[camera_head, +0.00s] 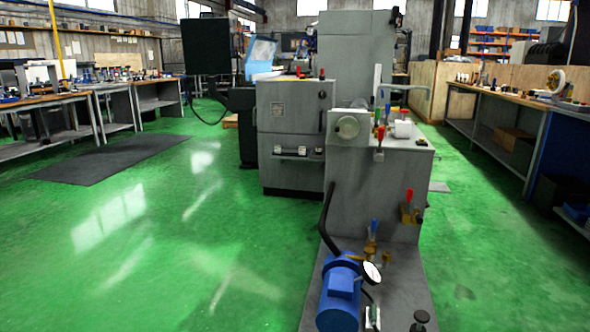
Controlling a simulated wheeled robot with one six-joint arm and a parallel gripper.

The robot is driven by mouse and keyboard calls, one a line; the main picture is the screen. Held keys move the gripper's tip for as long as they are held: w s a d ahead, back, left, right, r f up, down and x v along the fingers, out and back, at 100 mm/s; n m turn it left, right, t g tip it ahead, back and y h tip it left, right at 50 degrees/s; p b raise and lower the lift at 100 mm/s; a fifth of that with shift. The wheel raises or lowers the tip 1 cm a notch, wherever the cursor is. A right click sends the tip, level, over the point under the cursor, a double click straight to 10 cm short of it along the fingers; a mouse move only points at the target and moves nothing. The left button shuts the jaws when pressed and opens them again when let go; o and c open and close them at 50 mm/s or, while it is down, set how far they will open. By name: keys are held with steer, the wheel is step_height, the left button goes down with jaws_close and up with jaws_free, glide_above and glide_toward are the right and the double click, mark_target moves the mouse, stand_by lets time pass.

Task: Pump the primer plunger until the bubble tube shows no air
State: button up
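A black round knob (421,317) on a short stem stands on the grey base plate at the bottom edge; it may be the primer plunger, but its lower part is cut off. A small pale, tube-like fitting (373,317) stands beside the blue motor (340,291); I cannot tell whether it is the bubble tube or whether it holds air. A round white gauge (372,273) sits just above it. My gripper is not in view.
A grey tank (385,190) carries valves with red, blue and green handles. A black hose (327,220) runs down to the motor. The grey grinder (297,135) stands behind. Benches line both sides (30,103) (545,104). Green floor (180,240) is clear at left and right.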

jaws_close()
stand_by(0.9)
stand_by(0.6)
